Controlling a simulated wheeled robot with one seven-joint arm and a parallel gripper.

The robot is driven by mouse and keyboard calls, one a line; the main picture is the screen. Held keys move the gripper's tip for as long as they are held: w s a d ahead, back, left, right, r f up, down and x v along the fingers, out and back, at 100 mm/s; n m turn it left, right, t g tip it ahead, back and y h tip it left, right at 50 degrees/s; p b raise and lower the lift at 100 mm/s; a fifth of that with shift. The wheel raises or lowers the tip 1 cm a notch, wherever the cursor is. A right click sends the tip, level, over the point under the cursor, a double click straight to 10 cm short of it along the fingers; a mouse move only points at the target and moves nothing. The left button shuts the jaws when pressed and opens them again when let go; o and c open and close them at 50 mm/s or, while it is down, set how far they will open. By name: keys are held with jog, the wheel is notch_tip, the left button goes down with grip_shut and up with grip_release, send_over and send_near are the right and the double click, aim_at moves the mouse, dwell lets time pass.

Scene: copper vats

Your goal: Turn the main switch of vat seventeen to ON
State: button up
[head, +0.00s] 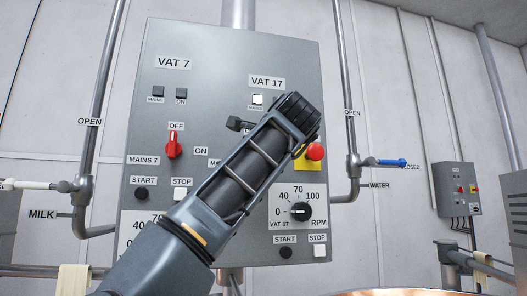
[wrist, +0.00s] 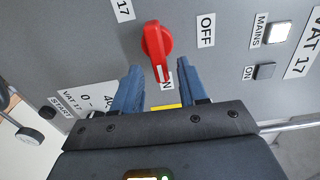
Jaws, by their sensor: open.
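The red main switch of vat seventeen (wrist: 156,42) shows in the wrist view; my arm hides it in the head view. Its handle points down in the wrist view, towards the ON label (wrist: 168,84), which it partly covers. The OFF label (wrist: 206,30) is to the right of the switch. My gripper (wrist: 159,67) is open, with one blue finger on each side of the handle's lower end. I see gaps between fingers and handle. The MAINS lamp (wrist: 279,33) of vat seventeen is lit white; the ON lamp (wrist: 264,71) is dark.
The grey panel (head: 215,50) also bears the red switch of vat seven (head: 173,144), pointing to OFF. A red stop button (head: 315,152) on yellow and an RPM dial (head: 301,212) are close to my arm. Pipes with a blue-handled valve (head: 385,162) stand right.

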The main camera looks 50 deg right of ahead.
jog(key=b+v, duration=0.1)
jog(key=v, duration=0.6)
jog(key=shift+b, duration=0.35)
